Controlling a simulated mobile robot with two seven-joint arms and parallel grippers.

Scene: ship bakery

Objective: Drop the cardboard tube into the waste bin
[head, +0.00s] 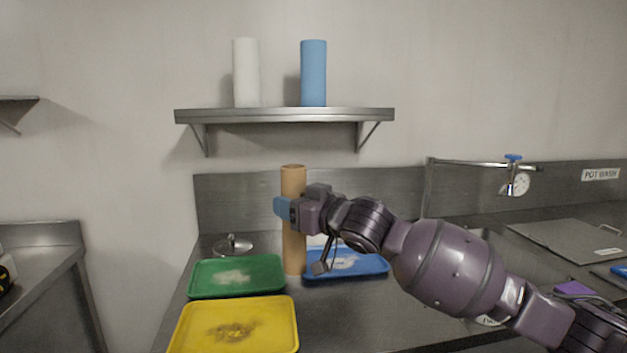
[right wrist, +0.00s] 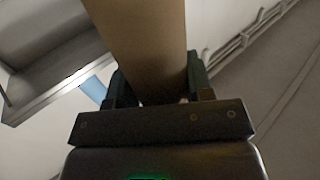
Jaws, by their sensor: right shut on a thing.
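The cardboard tube (head: 293,253) is a tall brown cylinder, held upright in the head view. My right gripper (head: 286,207) is shut on it around its middle, with the arm reaching in from the right. In the right wrist view the tube (right wrist: 143,45) rises between the two fingers of the right gripper (right wrist: 150,88). I cannot tell whether the tube's lower end touches the counter. No waste bin shows in either view. My left gripper is not in view.
A green tray (head: 237,262), a yellow tray (head: 290,325) and a blue tray (head: 375,272) lie on the steel counter (head: 335,320). A wall shelf (head: 284,115) above holds a white roll (head: 246,72) and a blue roll (head: 313,72). A tap pipe (head: 470,162) stands at right.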

